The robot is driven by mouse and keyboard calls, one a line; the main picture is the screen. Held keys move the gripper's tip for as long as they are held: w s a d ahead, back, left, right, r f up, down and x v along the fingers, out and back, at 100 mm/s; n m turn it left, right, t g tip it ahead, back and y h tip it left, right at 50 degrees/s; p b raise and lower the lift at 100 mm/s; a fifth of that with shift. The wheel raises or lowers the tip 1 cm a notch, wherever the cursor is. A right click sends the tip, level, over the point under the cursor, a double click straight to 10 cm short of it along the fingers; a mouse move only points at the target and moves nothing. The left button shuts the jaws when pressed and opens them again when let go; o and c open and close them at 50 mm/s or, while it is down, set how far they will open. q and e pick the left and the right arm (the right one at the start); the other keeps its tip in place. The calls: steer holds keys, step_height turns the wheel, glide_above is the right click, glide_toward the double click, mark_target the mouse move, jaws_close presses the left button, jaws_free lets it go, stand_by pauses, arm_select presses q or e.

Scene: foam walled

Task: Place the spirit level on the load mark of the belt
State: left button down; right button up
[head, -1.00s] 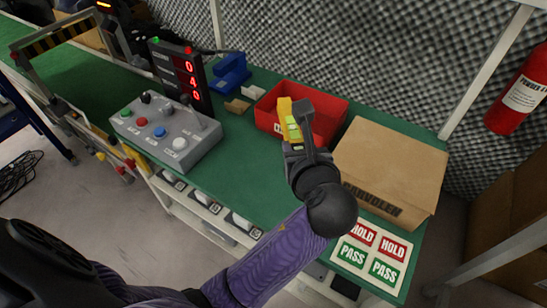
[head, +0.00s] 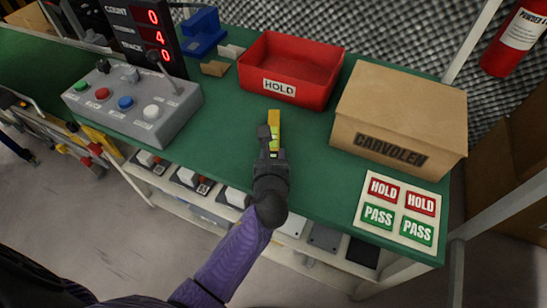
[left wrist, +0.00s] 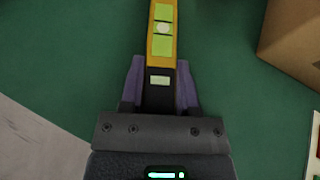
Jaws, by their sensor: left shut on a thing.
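The spirit level (head: 273,122) is a yellow bar with green vials. In the head view it lies in the middle of the bench, in front of the red HOLD bin. My left gripper (head: 269,146) is shut on it. In the left wrist view the level (left wrist: 162,50) runs up between the two fingers of my left gripper (left wrist: 159,88), over green bench top. I cannot tell how high it is above the surface. The belt's load mark cannot be made out; a green strip runs off at the upper left. My right gripper is not in view.
A red HOLD bin (head: 292,70) and a cardboard box (head: 400,110) stand behind and right. A HOLD/PASS card (head: 399,208) lies at the front right. A grey button box (head: 133,105) and a red-digit display (head: 146,30) stand left. Green bench top is clear between.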

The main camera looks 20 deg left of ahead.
arm_select(q)
steer(key=shift+c, duration=1.6)
jaws_free()
